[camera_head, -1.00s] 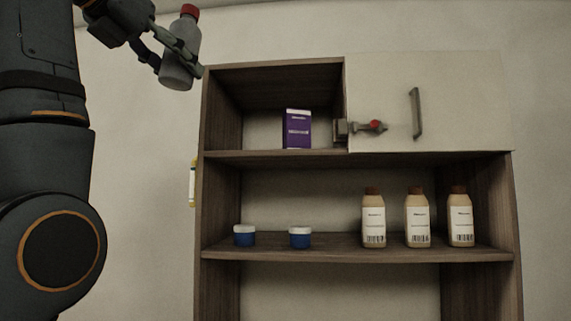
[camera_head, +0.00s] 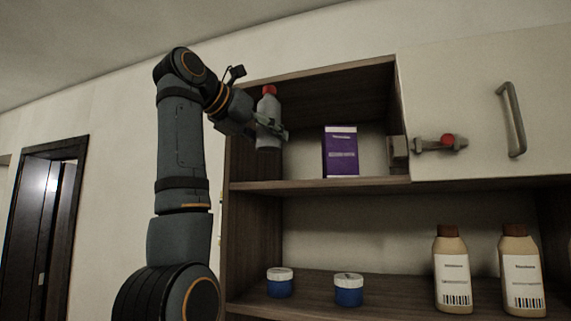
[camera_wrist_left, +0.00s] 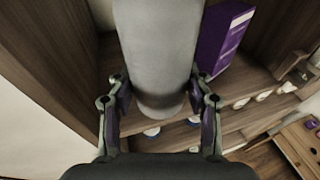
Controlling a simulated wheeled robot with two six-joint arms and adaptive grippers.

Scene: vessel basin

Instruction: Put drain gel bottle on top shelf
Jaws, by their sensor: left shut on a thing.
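The drain gel bottle (camera_head: 268,119) is grey with a red cap and stands roughly upright in my left gripper (camera_head: 270,134). The gripper is shut on it at the left opening of the top shelf (camera_head: 300,185). In the left wrist view the grey bottle (camera_wrist_left: 160,50) fills the space between the two fingers (camera_wrist_left: 160,105), and its lower end hangs above the shelf level. A gap to the shelf board shows below the bottle in the head view. My right gripper is not in view.
A purple box (camera_head: 341,152) stands on the top shelf right of the bottle; it also shows in the wrist view (camera_wrist_left: 222,40). A valve with a red knob (camera_head: 447,141) sits by the closed white door (camera_head: 470,100). Blue jars (camera_head: 279,283) and brown bottles (camera_head: 452,270) stand below.

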